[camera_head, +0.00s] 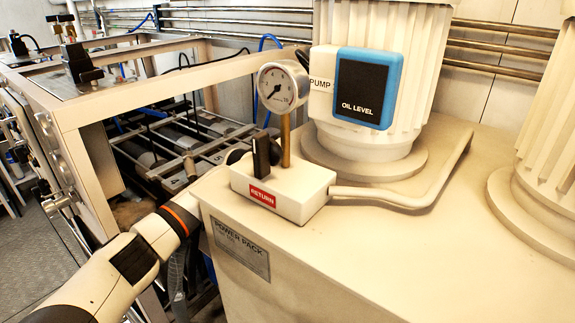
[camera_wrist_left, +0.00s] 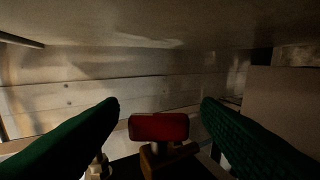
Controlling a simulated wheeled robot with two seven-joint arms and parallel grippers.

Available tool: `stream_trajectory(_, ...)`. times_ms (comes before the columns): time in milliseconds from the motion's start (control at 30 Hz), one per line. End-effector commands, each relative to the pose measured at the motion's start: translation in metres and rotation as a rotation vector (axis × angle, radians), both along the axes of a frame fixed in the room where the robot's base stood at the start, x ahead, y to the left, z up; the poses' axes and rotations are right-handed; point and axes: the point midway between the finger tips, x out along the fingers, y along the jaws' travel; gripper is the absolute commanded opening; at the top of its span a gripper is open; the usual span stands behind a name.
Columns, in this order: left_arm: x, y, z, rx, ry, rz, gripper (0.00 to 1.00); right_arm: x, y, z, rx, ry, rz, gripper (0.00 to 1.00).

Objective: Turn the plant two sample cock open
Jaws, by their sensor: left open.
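A red handle (camera_wrist_left: 158,127) on a small brass-coloured fitting shows low in the middle of the left wrist view. It looks like a cock's handle, but no label shows which plant it belongs to. My left gripper (camera_wrist_left: 160,104) has two green fingers spread wide, one on each side of the red handle, with a visible gap on both sides. In the head view my left arm reaches in from the lower left, and its gripper is hidden beside the power pack. The red handle cannot be seen in the head view. My right gripper is in neither view.
The cream power pack (camera_head: 330,265) fills the right, carrying a gauge (camera_head: 283,88), a RETURN block (camera_head: 280,190) with a black lever, and an OIL LEVEL box (camera_head: 366,88). A metal frame (camera_head: 140,95) with pipes stands at left. Dark surfaces close in above my left gripper.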

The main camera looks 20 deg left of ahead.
Motion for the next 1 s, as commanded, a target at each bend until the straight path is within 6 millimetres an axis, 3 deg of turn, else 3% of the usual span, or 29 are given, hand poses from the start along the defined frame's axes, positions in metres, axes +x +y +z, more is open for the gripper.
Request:
stream_trajectory(267, -0.009, 0.005, 0.005, 0.000, -0.003, 0.000, 0.58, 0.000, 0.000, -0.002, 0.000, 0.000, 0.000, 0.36)
stream_trajectory(800, -0.086, 0.036, 0.044, 0.002, -0.002, 0.000, 0.58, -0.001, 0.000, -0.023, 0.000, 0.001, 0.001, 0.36)
stream_trajectory(1000, -0.099, 0.041, 0.052, 0.000, 0.000, 0.000, 0.58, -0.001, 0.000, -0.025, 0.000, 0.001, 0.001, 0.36)
